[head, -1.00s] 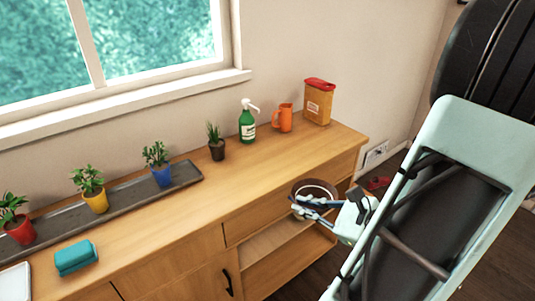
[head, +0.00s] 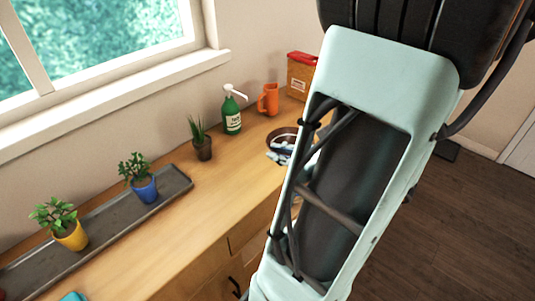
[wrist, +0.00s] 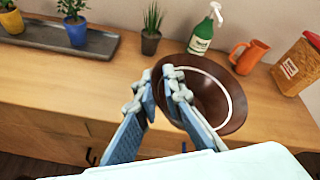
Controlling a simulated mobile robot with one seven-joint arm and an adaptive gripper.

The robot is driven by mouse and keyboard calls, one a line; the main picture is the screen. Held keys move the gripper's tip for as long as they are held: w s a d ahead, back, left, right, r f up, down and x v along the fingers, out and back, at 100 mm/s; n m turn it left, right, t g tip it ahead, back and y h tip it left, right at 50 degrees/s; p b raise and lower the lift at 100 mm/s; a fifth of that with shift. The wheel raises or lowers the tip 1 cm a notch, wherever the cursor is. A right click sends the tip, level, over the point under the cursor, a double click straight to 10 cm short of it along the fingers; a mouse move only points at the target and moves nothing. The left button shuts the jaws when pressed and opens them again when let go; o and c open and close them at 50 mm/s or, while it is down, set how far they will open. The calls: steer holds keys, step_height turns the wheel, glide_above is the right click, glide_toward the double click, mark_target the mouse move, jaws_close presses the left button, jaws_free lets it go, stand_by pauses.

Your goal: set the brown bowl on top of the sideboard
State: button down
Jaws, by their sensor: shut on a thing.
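The brown bowl (head: 283,132) shows in the head view over the sideboard top (head: 215,205), partly hidden by my arm. In the wrist view the bowl (wrist: 222,112) is large, tilted toward the camera, with a pale ring line on it. My gripper (wrist: 164,88) is shut on the bowl's left rim, one finger on either side of the wall. In the head view my gripper (head: 279,156) is only partly visible at the bowl's near side. I cannot tell whether the bowl's base touches the wood.
A small potted plant (head: 202,143) is to the left. A grey tray (head: 105,220) holds more pots.

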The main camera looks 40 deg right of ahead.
steer(key=w+d+f+b, duration=0.2)
steer(key=w+f, duration=0.1)
steer(key=w+d+f+b, duration=0.2)
steer(key=w+f+b, duration=0.1)
steer(key=w, duration=0.1)
steer(key=w+d+f+b, duration=0.2)
steer(key=w+f, duration=0.1)
steer(key=w, duration=0.1)
steer(key=shift+w+d+b, duration=0.1)
steer(key=shift+d+b, duration=0.25)
steer(key=shift+b, duration=0.05)
steer(key=shift+w+d+f+b, duration=0.15)
steer(key=shift+w+f+b, duration=0.1)
steer(key=shift+f+b, duration=0.15)
steer(key=shift+w+f+b, duration=0.1)
steer(key=shift+f+b, duration=1.05)
steer(key=shift+f, duration=0.45)
steer(key=shift+f, duration=0.2)
steer(key=c, duration=2)
jaws_free()
steer(key=shift+r, duration=0.1)
steer(key=shift+c, duration=0.2)
steer(key=shift+r, duration=0.15)
